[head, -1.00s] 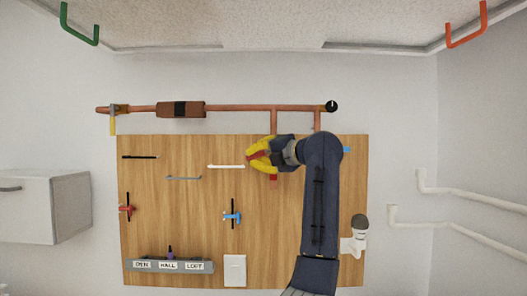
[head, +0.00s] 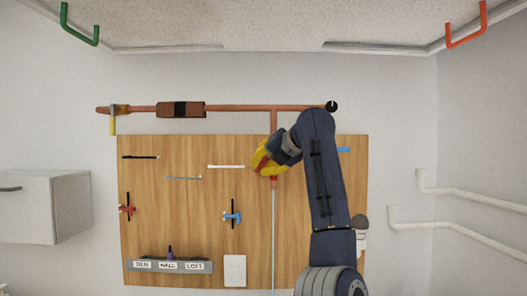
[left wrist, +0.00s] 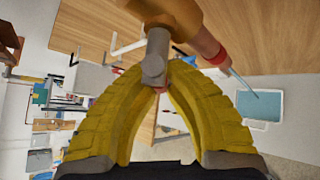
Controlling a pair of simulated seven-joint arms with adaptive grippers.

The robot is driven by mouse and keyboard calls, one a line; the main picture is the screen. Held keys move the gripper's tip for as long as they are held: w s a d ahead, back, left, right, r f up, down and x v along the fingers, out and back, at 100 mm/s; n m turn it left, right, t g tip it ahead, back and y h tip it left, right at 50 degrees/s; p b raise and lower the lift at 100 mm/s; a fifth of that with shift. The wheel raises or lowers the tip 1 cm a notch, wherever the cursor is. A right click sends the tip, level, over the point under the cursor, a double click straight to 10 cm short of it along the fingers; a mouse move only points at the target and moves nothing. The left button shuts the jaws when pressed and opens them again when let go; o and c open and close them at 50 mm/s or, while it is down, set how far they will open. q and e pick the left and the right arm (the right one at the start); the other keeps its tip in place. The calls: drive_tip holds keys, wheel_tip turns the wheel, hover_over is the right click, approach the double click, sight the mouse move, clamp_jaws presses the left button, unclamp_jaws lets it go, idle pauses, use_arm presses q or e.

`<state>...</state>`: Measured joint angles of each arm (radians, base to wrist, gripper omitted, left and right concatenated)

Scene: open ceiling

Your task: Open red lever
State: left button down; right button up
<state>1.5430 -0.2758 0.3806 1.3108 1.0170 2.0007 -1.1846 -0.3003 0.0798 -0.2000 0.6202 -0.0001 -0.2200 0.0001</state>
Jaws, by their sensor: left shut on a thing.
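The red lever (head: 263,160) is on a valve of the vertical copper pipe at the top middle of the wooden board in the head view, mostly hidden by yellow fingers. My left gripper (head: 265,163) is shut on it. In the left wrist view the fingers (left wrist: 160,88) close around the lever by a grey valve stem (left wrist: 155,58), with a little red showing between them. The copper spout (left wrist: 203,43) has a red collar (left wrist: 218,57). A thin pale blue stream (head: 273,240) runs straight down from the spout. My right gripper is not in view.
The board (head: 150,235) also holds a red valve (head: 128,209), a blue valve (head: 232,216), a white switch plate (head: 235,270) and a labelled tray (head: 168,266). A horizontal copper pipe (head: 235,107) runs above. White pipes (head: 460,195) are at the right.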

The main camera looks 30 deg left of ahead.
use_arm(q)
drive_tip(key=shift+w+f, duration=0.1)
drive_tip(key=shift+w+d+f+n+t+h, duration=0.15)
drive_tip(key=shift+w+d+f+n+h, duration=0.2)
drive_tip(key=shift+h, duration=0.35)
drive_tip(key=shift+d+f+n+t+h, duration=0.15)
drive_tip(key=shift+d+n+h, duration=0.25)
drive_tip(key=shift+h, duration=0.3)
drive_tip(key=shift+w+d+f+n+t+h, duration=0.1)
drive_tip(key=shift+w+d+n+t+h, duration=0.15)
drive_tip(key=shift+n+h, duration=0.25)
drive_tip(key=c, duration=1.4)
unclamp_jaws()
